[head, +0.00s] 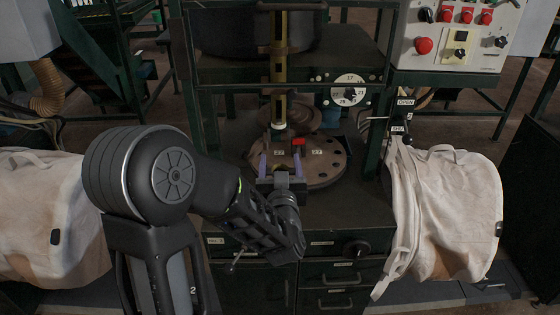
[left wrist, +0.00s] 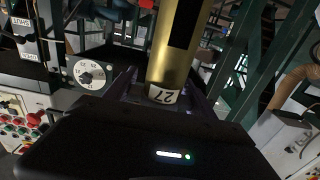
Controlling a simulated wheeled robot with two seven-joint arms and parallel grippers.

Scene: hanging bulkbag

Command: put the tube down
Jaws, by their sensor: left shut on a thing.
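My left gripper (head: 281,163) is shut on a brass tube (left wrist: 179,45), seen large in the left wrist view. The tube has a dark strip along its side and a white label reading 27, upside down in that picture, close to the fingers. In the head view the gripper is low in front of a round turntable (head: 328,171) with holes and labels. A yellow upright shaft with dark bands (head: 279,70) rises behind the gripper; I cannot tell whether it is the held tube. The tube's far end is out of the wrist view. My right gripper is not in view.
A green machine frame (head: 374,120) surrounds the turntable, with a numbered dial (head: 348,91) on it. OPEN and SHUT labels sit by a lever at right. A control panel (head: 458,35) is above. Pale fabric bags (head: 450,215) flank the bench on both sides.

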